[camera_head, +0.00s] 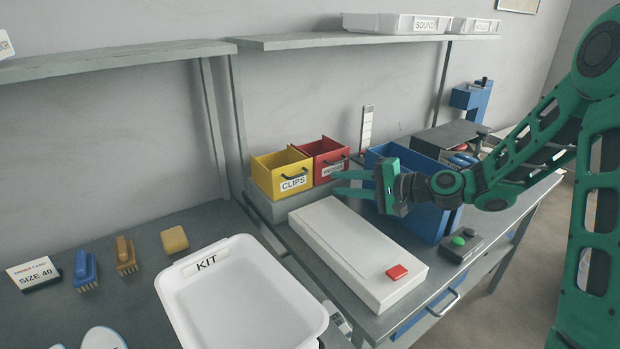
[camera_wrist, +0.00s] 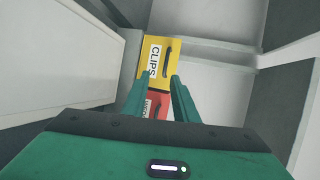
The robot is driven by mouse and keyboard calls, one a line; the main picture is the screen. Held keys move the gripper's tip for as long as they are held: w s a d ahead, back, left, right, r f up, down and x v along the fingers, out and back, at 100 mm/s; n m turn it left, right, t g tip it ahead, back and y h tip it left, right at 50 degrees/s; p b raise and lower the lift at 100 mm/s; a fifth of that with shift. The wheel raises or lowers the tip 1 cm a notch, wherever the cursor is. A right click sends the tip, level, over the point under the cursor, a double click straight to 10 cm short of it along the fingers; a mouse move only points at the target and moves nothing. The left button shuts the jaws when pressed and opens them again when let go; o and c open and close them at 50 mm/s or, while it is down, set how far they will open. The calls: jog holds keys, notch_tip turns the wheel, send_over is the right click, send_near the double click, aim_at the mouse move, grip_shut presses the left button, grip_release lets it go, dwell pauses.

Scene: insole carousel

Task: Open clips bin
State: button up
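The yellow clips bin (camera_head: 283,174), with a white CLIPS label and a dark handle, sits on a grey stand at the back of the bench. It also shows in the wrist view (camera_wrist: 150,72), beyond my fingertips. A red bin (camera_head: 327,158) with a partly hidden label and a dark handle stands right beside it. My gripper (camera_head: 343,184) is in front of the red bin, to the right of the clips bin, with its fingers pointing left. In the wrist view, my gripper (camera_wrist: 157,82) has its two fingers apart with nothing held between them.
A white box with a red button (camera_head: 398,272) lies below my gripper. A blue bin (camera_head: 432,215) stands behind and right of it. A white KIT tray (camera_head: 240,295) is at the front left. A shelf (camera_head: 350,40) with white bins runs above.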

aim_at(302, 175)
jog(key=shift+m, duration=0.3)
jog(key=x, duration=0.7)
jog(key=r+x, duration=0.1)
jog(key=x, duration=0.3)
jog(key=shift+w+a, duration=0.1)
jog(key=shift+w, duration=0.2)
jog(key=shift+r, duration=0.1)
grip_shut()
